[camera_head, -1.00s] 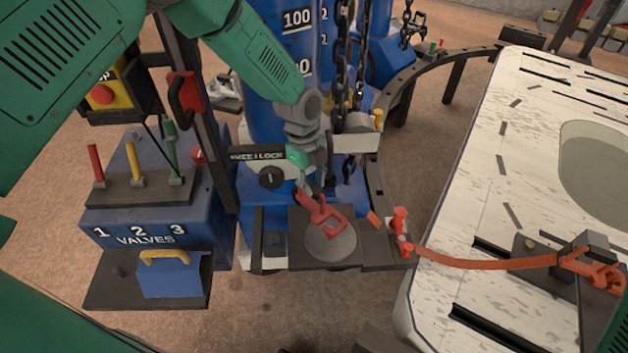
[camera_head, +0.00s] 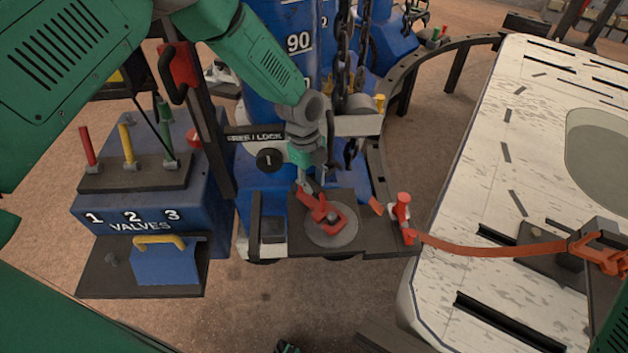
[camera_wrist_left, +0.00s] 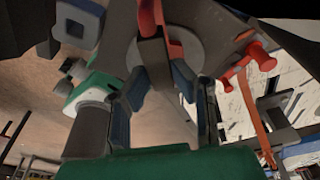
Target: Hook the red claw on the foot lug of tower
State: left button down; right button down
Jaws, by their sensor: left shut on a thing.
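The red claw (camera_head: 319,207) hangs low over a round grey disc on the dark foot plate (camera_head: 375,241) of the blue tower (camera_head: 270,75). A small grey stud, likely the foot lug (camera_head: 333,216), shows within the claw's bend. I cannot tell whether they touch. My left gripper (camera_head: 311,187) is shut on the claw's upper end. In the left wrist view the claw (camera_wrist_left: 150,20) lies between the fingers, with its lower part cut off by the top edge. My right gripper cannot be made out.
Red posts (camera_head: 403,210) stand at the plate's right corner, with an orange strap (camera_head: 490,248) running to the pale panel (camera_head: 470,190). A blue valve box (camera_head: 140,215) stands to the left. Chains (camera_head: 340,50) hang behind my left wrist.

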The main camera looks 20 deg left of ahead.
pick_arm(q)
jog(key=shift+w+a, duration=0.1)
jog(key=c, duration=1.3)
grip_release()
jog(key=shift+r, duration=0.1)
